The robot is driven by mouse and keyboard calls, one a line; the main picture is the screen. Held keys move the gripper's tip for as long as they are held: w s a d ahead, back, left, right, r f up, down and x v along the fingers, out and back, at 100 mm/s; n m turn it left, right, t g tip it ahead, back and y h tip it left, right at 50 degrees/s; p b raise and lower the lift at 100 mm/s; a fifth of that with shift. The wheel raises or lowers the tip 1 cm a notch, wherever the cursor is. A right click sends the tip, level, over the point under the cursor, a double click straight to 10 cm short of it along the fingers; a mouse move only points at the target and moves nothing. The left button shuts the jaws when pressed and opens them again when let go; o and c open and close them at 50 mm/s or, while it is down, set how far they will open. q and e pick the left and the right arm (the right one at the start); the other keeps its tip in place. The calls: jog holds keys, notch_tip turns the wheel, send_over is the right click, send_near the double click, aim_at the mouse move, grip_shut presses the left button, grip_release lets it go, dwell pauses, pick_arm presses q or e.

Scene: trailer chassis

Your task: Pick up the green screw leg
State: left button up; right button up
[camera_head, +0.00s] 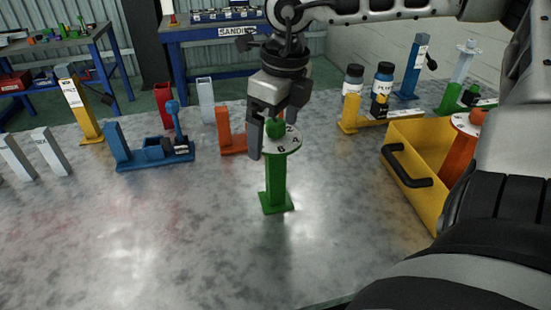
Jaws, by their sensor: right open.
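The green screw leg (275,185) stands upright on the grey metal table, with a square green foot, a white numbered disc and a rounded green top. My right gripper (269,135) comes down from above at the leg's top. It is open, with one finger to the left of the green top; the other finger is partly hidden behind the top and disc. I cannot tell whether the fingers touch the leg. My left gripper is not in view.
A yellow bin (420,195) with a black handle stands at right, holding an orange leg (459,155). Blue (150,152) and orange (232,146) parts stand to the left and behind. Bottles (382,85) stand behind right. The front of the table is clear.

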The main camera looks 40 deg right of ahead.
jog(key=c, duration=1.5)
jog(key=shift+r, duration=0.15)
